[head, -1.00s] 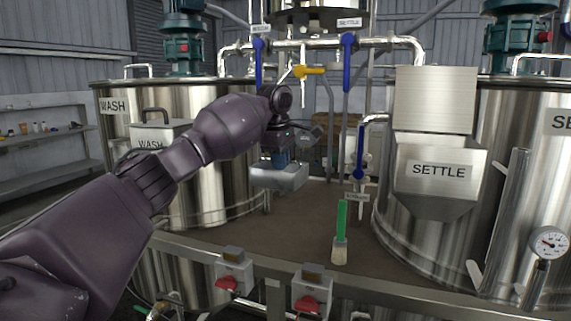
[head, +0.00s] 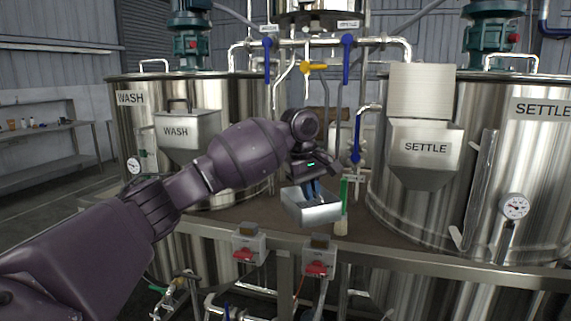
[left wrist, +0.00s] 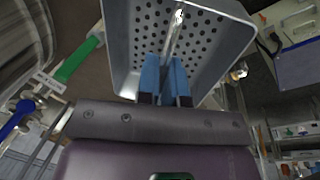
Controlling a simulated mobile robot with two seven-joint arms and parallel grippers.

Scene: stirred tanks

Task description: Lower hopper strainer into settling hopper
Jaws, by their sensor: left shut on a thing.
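The hopper strainer (head: 311,209) is a grey metal box with an open top. Its perforated floor shows in the left wrist view, where I see its side wall (left wrist: 121,50). My left gripper (head: 313,190) is shut on the strainer's thin central bar; its blue fingers (left wrist: 164,78) show in the left wrist view. The strainer hangs over the brown deck, tilted in the head view. The settling hopper (head: 424,153), labelled SETTLE, is on the right tank, to the right of the strainer and apart from it. Its lid (head: 420,91) stands up. Its inside is hidden. My right gripper is out of view.
A green-handled brush (head: 344,191) stands close behind the strainer. A blue-handled valve (head: 356,150) and pipe lie between strainer and settling hopper. The wash hopper (head: 187,136) is on the left tank. A front rail (head: 390,255) carries red switches.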

